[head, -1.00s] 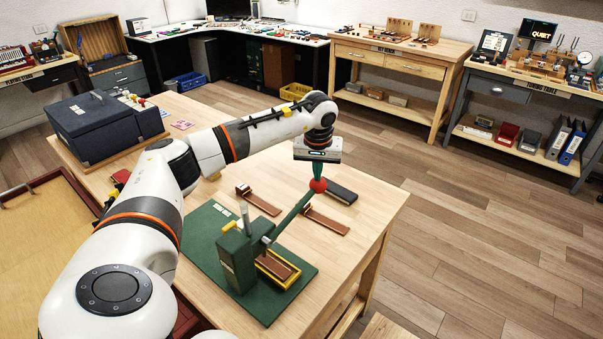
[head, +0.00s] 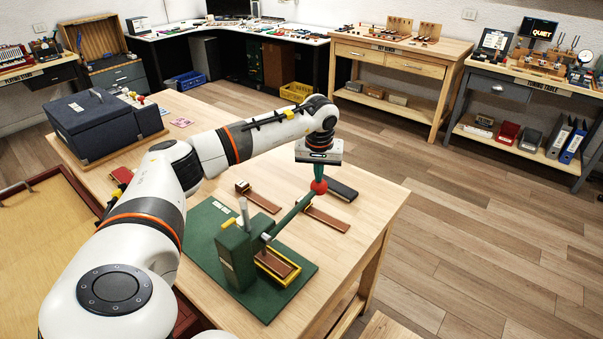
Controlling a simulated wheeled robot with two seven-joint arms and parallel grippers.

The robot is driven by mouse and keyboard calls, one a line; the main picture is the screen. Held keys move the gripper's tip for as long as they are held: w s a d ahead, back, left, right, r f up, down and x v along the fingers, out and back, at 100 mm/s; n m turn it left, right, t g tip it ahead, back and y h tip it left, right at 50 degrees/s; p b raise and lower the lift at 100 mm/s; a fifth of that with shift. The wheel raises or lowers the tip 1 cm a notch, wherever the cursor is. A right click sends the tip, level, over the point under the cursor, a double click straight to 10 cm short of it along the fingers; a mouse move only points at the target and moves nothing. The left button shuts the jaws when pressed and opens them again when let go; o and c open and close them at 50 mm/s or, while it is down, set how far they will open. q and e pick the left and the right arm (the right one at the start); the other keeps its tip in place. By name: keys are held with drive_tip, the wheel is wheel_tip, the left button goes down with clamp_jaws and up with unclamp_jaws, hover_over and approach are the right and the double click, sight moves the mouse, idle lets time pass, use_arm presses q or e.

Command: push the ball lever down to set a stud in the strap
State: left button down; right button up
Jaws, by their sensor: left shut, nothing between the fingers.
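The green press (head: 236,255) stands on a green base plate (head: 199,243) on the wooden table. Its green lever (head: 290,215) slopes up to the right and ends in a red ball (head: 319,187). A brown strap (head: 276,264) lies in the yellow-edged holder (head: 288,279) under the press head. My left gripper (head: 318,175) points down with its fingers shut and empty, right above the red ball. It looks to be touching the ball, but I cannot tell for sure. My right gripper is not in view.
Two brown straps with blocks, one nearer (head: 327,218) and one farther (head: 262,200), lie on the table behind the lever. A dark block (head: 342,190) lies beside the ball. A dark blue box (head: 95,125) stands at the back left. The table's right side is clear.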

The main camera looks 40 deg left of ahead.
use_arm(q)
drive_tip(key=shift+w+f+b, duration=0.1)
drive_tip(key=shift+f+b, duration=0.35)
drive_tip(key=shift+f, duration=0.55)
drive_tip(key=shift+f, duration=0.4)
drive_tip(key=shift+r, duration=0.1)
wheel_tip(320, 180, up, 15)
drive_tip(key=p, duration=1)
drive_tip(key=shift+p, duration=0.4)
